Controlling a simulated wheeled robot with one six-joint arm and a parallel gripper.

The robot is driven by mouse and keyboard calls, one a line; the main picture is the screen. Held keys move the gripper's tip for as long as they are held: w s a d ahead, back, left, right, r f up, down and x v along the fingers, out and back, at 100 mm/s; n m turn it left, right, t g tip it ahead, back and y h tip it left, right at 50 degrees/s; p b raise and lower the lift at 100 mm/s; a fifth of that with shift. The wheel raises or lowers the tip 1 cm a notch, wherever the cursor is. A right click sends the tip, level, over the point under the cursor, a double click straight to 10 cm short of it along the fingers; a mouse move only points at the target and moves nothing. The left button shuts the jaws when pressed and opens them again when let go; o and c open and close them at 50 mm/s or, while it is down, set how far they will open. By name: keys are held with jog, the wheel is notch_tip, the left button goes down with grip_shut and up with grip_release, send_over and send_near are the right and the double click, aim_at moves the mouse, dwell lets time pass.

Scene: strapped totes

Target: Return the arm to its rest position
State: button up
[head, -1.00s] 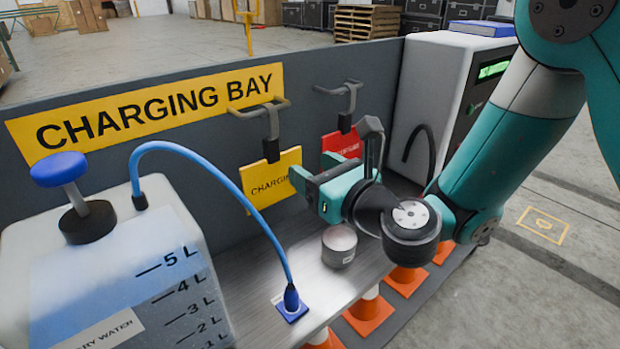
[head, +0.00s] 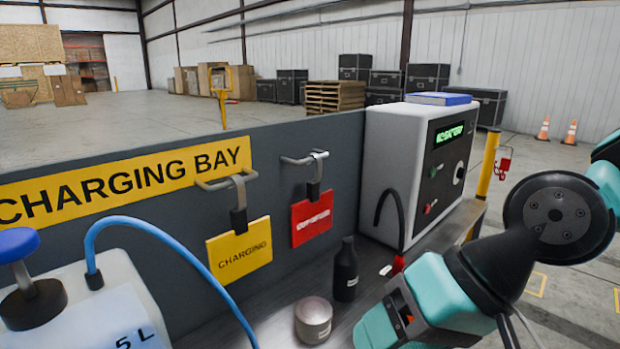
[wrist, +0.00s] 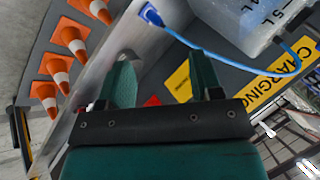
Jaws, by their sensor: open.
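My gripper (wrist: 165,75) is open and empty in the wrist view, with its two teal fingers apart. In the head view my arm comes in from the right, and the gripper body (head: 420,305) is low in front of the bench, partly cut off by the bottom edge. The yellow charging tag (head: 240,249) hangs from the left hook (head: 228,181), and the red tag (head: 312,217) hangs from the right hook (head: 306,158). My gripper is apart from both tags.
A black bottle (head: 345,272) and a round tin (head: 313,321) stand on the bench left of my gripper. The charger box (head: 405,165) stands behind it. A water jug (head: 95,310) with a blue hose is at left. Orange cones (wrist: 75,42) show in the wrist view.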

jog(key=s+d+n+h, duration=0.2)
jog(key=s+d+n, duration=0.1)
jog(key=d, duration=0.2)
notch_tip(320, 180, up, 19)
jog(key=d+n+g+h+p, duration=0.1)
jog(key=p, duration=1.7)
jog(key=shift+s+d+f+p, duration=0.15)
jog(key=shift+s+p, duration=0.2)
jog(key=shift+s, duration=0.1)
